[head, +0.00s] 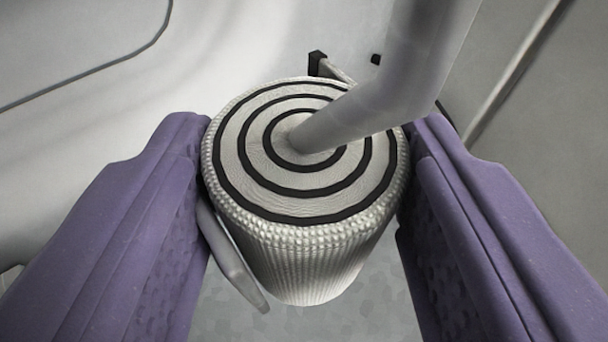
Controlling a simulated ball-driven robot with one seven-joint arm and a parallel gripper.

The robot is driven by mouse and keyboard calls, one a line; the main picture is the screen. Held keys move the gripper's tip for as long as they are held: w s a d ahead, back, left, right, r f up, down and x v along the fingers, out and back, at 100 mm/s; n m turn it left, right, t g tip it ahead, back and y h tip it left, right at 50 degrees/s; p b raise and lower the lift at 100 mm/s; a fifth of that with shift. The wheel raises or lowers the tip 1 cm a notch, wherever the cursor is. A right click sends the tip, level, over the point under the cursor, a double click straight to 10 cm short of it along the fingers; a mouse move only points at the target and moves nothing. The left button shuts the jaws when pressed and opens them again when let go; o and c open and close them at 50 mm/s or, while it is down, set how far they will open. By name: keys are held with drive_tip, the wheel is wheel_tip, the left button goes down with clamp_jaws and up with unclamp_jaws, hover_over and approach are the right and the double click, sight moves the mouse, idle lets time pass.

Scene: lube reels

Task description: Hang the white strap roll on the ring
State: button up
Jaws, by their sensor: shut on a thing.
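The white strap roll (318,250) is in the middle of the head view, a ribbed white cylinder with black circles on its upward-tilted face. My gripper (305,155) has its two purple fingers on either side of the roll, shut on it. A thick grey tube, which looks like part of the ring (405,75), comes down from the top right and meets the roll's face at its centre. Its end there is hidden, so I cannot tell how deep it goes in. A thinner grey rod end shows at the roll's lower left, partly hidden by the roll.
A pale curved wall or panel (80,170) with a dark line lies behind at the left. A small black-ended bracket (318,63) sits just behind the roll. A grey panel with a strip edge (520,70) is at the upper right. A grey speckled floor shows below.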

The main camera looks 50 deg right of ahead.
drive_tip(key=w+d+f+b, duration=0.1)
drive_tip(key=w+d+f, duration=0.1)
drive_tip(key=w, duration=0.6)
drive_tip(key=shift+d+f, duration=0.2)
drive_tip(key=shift+f, duration=0.2)
idle(0.4)
drive_tip(key=o, duration=1.3)
